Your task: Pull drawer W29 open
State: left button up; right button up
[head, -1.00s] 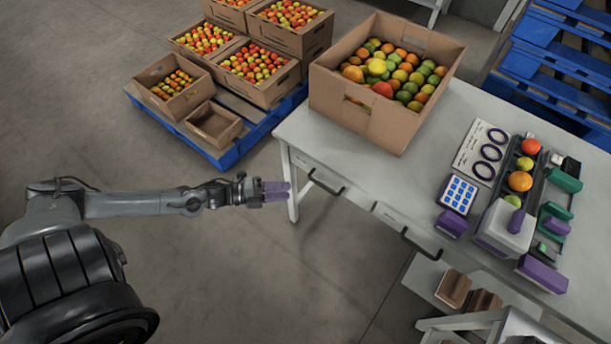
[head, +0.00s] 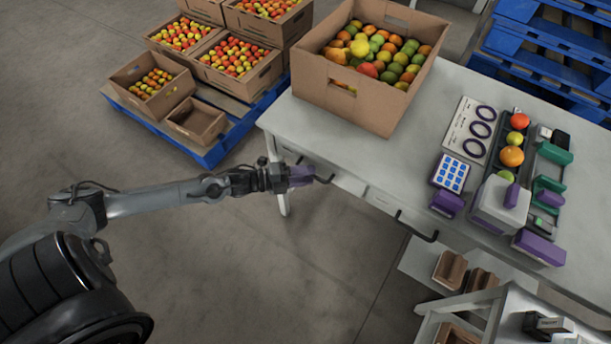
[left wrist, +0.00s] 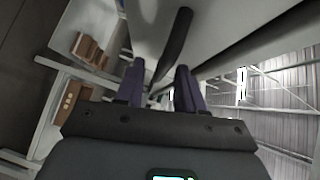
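The table (head: 290,115) has two drawers in its near side, both looking closed. The left drawer front (head: 347,183) has a dark bar handle (head: 325,180), partly hidden by my left gripper (head: 303,176). The right drawer has a similar handle (head: 418,230). The labels are too small to read, so I cannot tell which drawer is W29. My left gripper is at the left handle with its purple fingers apart. In the left wrist view, a dark handle bar (left wrist: 174,42) lies ahead, in line with the gap between the fingers; contact is unclear. My right gripper is not in view.
A scale (head: 500,206), a keypad (head: 451,174) and a dark tray of fruit stand at the right. Shelves with brown boxes (head: 449,268) are below. The floor in front of the left drawer is clear.

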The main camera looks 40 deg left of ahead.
pick_arm(q)
jog(key=shift+w, duration=0.1)
jog(key=shift+c, duration=0.2)
grip_shut()
jog(key=shift+d, duration=0.1)
